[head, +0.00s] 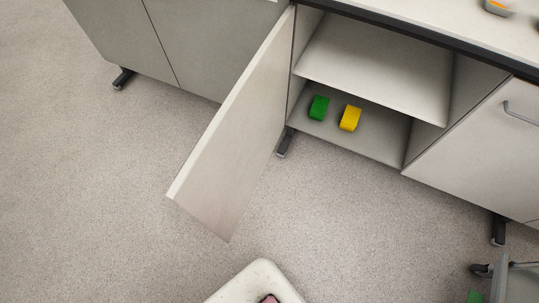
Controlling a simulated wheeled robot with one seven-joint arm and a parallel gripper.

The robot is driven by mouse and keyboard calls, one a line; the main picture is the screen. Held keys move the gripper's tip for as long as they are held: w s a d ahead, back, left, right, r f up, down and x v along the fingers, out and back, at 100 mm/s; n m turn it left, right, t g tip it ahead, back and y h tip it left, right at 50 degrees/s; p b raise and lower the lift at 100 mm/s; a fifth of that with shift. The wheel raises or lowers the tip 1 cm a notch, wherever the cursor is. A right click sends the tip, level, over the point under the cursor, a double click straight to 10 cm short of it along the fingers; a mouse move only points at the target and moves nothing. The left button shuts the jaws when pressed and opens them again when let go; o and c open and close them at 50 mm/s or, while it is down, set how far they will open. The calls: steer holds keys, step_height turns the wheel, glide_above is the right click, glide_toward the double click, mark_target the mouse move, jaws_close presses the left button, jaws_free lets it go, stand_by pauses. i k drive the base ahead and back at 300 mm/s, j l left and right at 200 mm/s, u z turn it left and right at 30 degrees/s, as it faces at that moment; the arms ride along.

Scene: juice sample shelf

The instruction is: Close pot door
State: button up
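The cabinet door (232,135) stands wide open in the head view. It is a flat pale grey panel hinged at the left side of the opening, and it swings out over the floor toward the lower left. The open cabinet (385,70) has a middle shelf and a bottom shelf. A green block (319,108) and a yellow block (350,118) sit on the bottom shelf. The door's outer face and any handle on it are hidden. My gripper is not in view.
A closed door with a bar handle (520,114) is on the right. The counter (440,14) holds a small grey container (498,8) at its top right edge. Grey framework (510,275) stands at the lower right. The speckled floor (90,190) left of the open door is clear.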

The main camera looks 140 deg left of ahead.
mark_target(218, 180)
steer(key=k+l+z, duration=0.1)
steer(key=l+z, duration=0.25)
steer(key=l, duration=0.15)
steer(key=l+z, duration=0.7)
steer(key=l, duration=0.25)
steer(key=l+u, duration=0.35)
steer(key=l, duration=0.4)
steer(key=u, duration=0.55)
steer(key=k+l+u, duration=0.1)
steer(key=u, duration=1.05)
steer(key=k+u, duration=0.1)
steer(key=u, duration=1.05)
steer(key=k+u, duration=0.1)
steer(key=u, duration=0.45)
steer(key=j+u, duration=0.1)
steer(key=u, duration=0.5)
steer(key=k+j+u, duration=0.1)
steer(key=u, duration=0.45)
steer(key=i, duration=0.25)
